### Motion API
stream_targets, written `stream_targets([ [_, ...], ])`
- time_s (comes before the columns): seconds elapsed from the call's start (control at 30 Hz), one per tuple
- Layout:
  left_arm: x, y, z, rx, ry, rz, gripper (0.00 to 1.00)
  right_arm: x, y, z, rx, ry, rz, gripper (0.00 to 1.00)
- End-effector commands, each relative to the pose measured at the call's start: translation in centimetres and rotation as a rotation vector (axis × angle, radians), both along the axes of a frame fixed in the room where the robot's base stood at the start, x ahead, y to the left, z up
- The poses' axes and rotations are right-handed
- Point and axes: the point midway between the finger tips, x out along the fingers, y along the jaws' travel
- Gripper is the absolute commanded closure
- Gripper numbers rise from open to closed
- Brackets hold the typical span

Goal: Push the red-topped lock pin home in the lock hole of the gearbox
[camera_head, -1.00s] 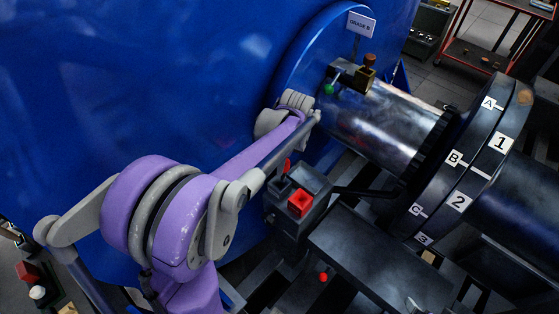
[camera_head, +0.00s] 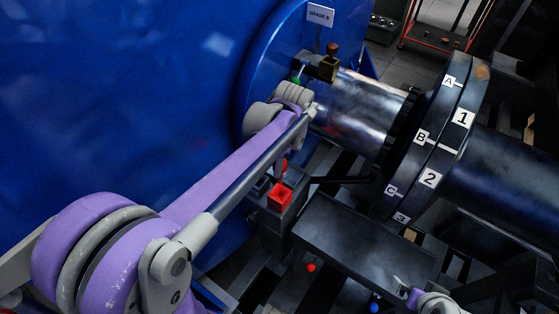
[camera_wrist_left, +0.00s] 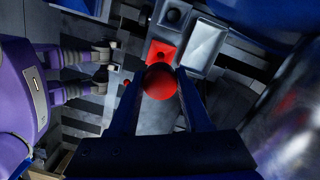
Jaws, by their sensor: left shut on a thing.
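The lock pin's red round top (camera_wrist_left: 160,82) sits between the fingertips of my left gripper (camera_wrist_left: 164,74), which is shut on it. In the head view the red top (camera_head: 282,165) shows just behind a red square socket (camera_head: 280,198) on a dark box, apparently the gearbox (camera_head: 262,220). In the left wrist view the red socket with its dark hole (camera_wrist_left: 160,53) lies just beyond the top. The shank is mostly hidden, so I cannot tell whether its tip is in a hole. My right gripper (camera_head: 403,287) is at lower right, fingers apart, apparently empty.
A big blue casing (camera_head: 110,110) fills the left. A steel shaft (camera_head: 358,110) runs to a dark flange (camera_head: 440,140) with lettered and numbered labels. A flat dark plate (camera_head: 350,240) lies before the box.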

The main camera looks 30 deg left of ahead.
Motion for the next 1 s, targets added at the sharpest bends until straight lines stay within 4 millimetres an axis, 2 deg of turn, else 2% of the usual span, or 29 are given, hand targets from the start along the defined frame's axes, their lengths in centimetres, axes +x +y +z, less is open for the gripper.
stream_targets([
  [0.5,-0.1,0.0,-4.7,0.000,0.001,0.000,1.00,-1.1,0.0,-3.7,0.000,0.020,0.000,0.00],
  [1.0,0.0,0.0,-5.0,0.000,0.000,0.000,1.00,-1.1,0.0,-3.9,0.000,0.021,0.000,0.00],
])
